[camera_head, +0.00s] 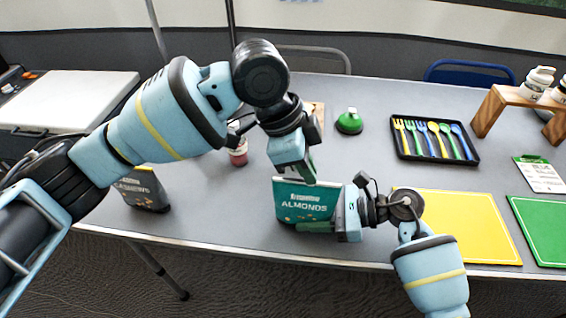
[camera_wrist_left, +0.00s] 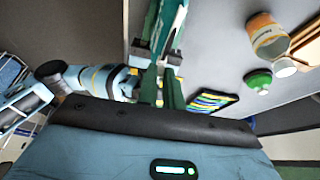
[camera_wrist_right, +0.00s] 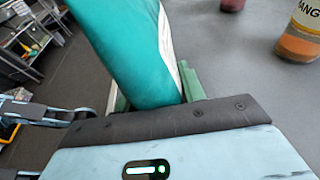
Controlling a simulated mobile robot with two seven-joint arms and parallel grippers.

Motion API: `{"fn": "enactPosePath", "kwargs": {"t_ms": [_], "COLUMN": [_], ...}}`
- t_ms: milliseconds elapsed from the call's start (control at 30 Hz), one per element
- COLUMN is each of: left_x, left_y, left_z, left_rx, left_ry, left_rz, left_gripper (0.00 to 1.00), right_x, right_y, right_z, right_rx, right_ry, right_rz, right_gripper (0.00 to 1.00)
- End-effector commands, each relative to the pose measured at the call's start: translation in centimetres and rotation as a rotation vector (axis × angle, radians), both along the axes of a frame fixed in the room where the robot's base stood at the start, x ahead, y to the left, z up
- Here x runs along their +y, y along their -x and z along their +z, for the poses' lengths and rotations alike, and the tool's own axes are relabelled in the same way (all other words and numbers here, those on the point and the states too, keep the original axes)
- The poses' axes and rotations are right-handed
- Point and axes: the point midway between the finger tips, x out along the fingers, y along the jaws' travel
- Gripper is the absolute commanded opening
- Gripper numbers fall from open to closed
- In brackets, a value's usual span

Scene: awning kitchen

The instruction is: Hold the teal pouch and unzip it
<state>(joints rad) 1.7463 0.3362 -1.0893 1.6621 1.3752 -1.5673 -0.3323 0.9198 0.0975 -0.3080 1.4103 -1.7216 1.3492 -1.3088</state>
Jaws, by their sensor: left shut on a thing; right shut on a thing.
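The teal pouch (camera_head: 303,200), labelled ALMONDS, stands near the front edge of the table. My right gripper (camera_head: 318,227) is shut on its lower right side, and one green finger lies across its front. The pouch fills the space between the fingers in the right wrist view (camera_wrist_right: 128,50). My left gripper (camera_head: 306,176) points down and is shut at the top edge of the pouch, towards its right end. The teal pouch also shows beyond the left fingers in the left wrist view (camera_wrist_left: 170,22). The zip and its pull are too small or hidden to make out.
A dark CASHEWS pouch (camera_head: 143,190) stands at left under my left arm. A pink-based bottle (camera_head: 238,154) and green-topped item (camera_head: 349,122) stand behind. A cutlery tray (camera_head: 402,152), yellow mat (camera_head: 462,225), green mat (camera_head: 540,232) and wooden stand (camera_head: 490,108) lie to the right.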

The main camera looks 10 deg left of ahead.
Motion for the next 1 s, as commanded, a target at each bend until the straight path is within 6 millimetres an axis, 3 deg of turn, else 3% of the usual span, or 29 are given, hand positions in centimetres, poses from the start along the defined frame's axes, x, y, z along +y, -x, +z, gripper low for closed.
{"fn": "enactPosePath", "kwargs": {"t_ms": [100, 233, 600, 633, 800, 1000], "left_x": [-2.2, -3.5, -3.8, -3.8, -3.8, -3.8], "left_y": [-0.1, -0.2, -0.3, -0.3, -0.2, -0.2], "left_z": [0.0, 0.0, 0.0, 0.0, 0.0, 0.0], "left_rx": [-0.001, -0.002, -0.004, -0.004, -0.003, -0.002], "left_ry": [0.001, 0.000, 0.001, 0.001, 0.000, 0.000], "left_rz": [-0.001, 0.002, 0.005, 0.005, 0.004, 0.003], "left_gripper": [0.00, 0.00, 0.00, 0.11, 0.33, 0.33], "right_x": [0.0, 0.0, 0.1, 0.1, 0.1, 0.0], "right_y": [0.0, 0.1, 0.1, 0.2, 0.1, 0.1], "right_z": [0.0, 0.0, 0.0, 0.0, 0.0, 0.0], "right_rx": [-0.002, -0.002, -0.002, -0.002, -0.001, -0.001], "right_ry": [0.001, 0.002, 0.001, 0.001, 0.001, 0.001], "right_rz": [0.002, 0.003, 0.007, 0.007, 0.006, 0.004], "right_gripper": [0.22, 0.21, 0.21, 0.21, 0.21, 0.21]}}
